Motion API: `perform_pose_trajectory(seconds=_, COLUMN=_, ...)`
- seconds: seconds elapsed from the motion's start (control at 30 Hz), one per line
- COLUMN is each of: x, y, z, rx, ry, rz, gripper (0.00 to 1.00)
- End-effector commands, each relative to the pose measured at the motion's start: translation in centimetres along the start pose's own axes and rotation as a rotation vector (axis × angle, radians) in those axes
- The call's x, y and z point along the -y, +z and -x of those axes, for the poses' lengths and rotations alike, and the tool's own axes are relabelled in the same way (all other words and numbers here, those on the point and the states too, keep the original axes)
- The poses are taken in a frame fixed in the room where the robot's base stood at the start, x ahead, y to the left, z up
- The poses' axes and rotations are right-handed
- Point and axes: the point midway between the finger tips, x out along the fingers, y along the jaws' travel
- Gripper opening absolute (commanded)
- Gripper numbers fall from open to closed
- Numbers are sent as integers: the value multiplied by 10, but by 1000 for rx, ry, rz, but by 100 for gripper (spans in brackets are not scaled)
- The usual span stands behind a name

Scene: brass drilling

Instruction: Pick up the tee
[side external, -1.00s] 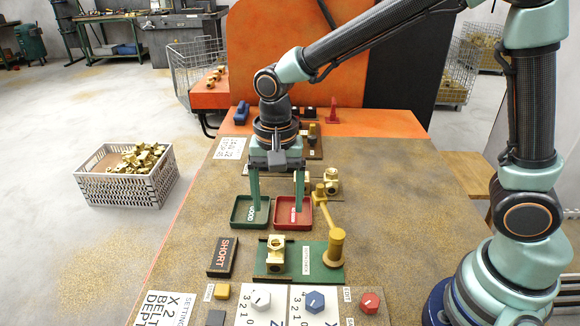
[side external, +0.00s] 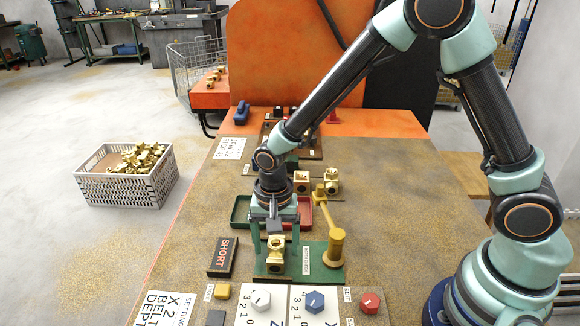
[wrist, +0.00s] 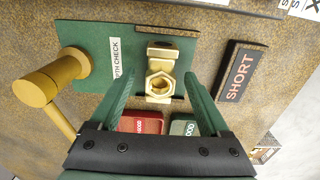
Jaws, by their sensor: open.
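A brass tee (side external: 275,252) stands on the left part of the green check plate (side external: 312,270). In the wrist view the tee (wrist: 160,76) shows its hexagonal opening toward the camera. My gripper (side external: 276,246) is open over the tee, pointing down, with one green finger on each side of it. In the wrist view the open gripper (wrist: 159,78) has the tee between its fingertips, with a visible gap on both sides. I cannot tell exactly how low the fingertips are against the tee.
A gold lever post (side external: 334,246) stands on the plate's right side. A dark SHORT tray (side external: 222,257) lies to the left. A green tray (side external: 238,210) and a red tray (side external: 306,211) sit behind my gripper. Other brass fittings (side external: 332,180) stand farther back. Control knobs (side external: 315,301) are in front.

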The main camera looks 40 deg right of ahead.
Motion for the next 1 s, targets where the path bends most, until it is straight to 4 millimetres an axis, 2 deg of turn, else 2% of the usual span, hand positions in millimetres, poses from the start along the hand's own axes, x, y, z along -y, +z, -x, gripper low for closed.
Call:
perform_pose_trajectory(seconds=0.27, x=0, y=0, z=-4, rx=0, ry=-1, rz=0, gripper=80)
perform_pose_trajectory(seconds=0.3, x=0, y=0, z=-4, rx=0, ry=-1, rz=0, gripper=72)
perform_pose_trajectory(seconds=0.37, x=0, y=0, z=-4, rx=0, ry=-1, rz=0, gripper=49)
perform_pose_trajectory(seconds=0.4, x=0, y=0, z=-4, rx=0, ry=-1, rz=0, gripper=34)
perform_pose_trajectory(seconds=0.5, x=0, y=0, z=-4, rx=0, ry=-1, rz=0, gripper=0)
perform_pose_trajectory(seconds=1.0, x=0, y=0, z=-3, rx=-1, ry=-2, rz=-1, gripper=0)
